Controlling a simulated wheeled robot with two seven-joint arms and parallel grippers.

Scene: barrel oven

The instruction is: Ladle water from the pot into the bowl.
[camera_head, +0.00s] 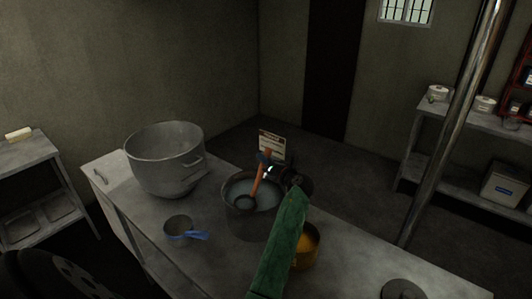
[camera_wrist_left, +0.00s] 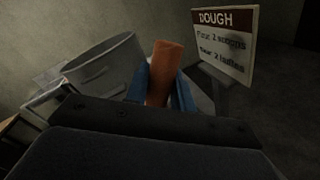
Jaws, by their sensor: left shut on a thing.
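My left gripper (camera_head: 266,160) is shut on the orange handle of the ladle (camera_head: 258,182). The ladle is tilted, with its dark head at the container of pale liquid (camera_head: 236,190); I cannot tell how deep it sits. A large grey metal vessel (camera_head: 160,165), open at the top, stands on the table to the left; its inside bottom is hidden. In the left wrist view the orange handle (camera_wrist_left: 164,70) sits between my blue fingers, and the large vessel (camera_wrist_left: 105,68) shows behind, at left. My green left forearm hides part of the liquid container's right side. My right gripper is not seen.
A container with yellow contents (camera_head: 306,243) is right of my forearm. A "DOUGH" sign (camera_head: 272,146) stands behind. A round dark item (camera_head: 402,290) is at front right.

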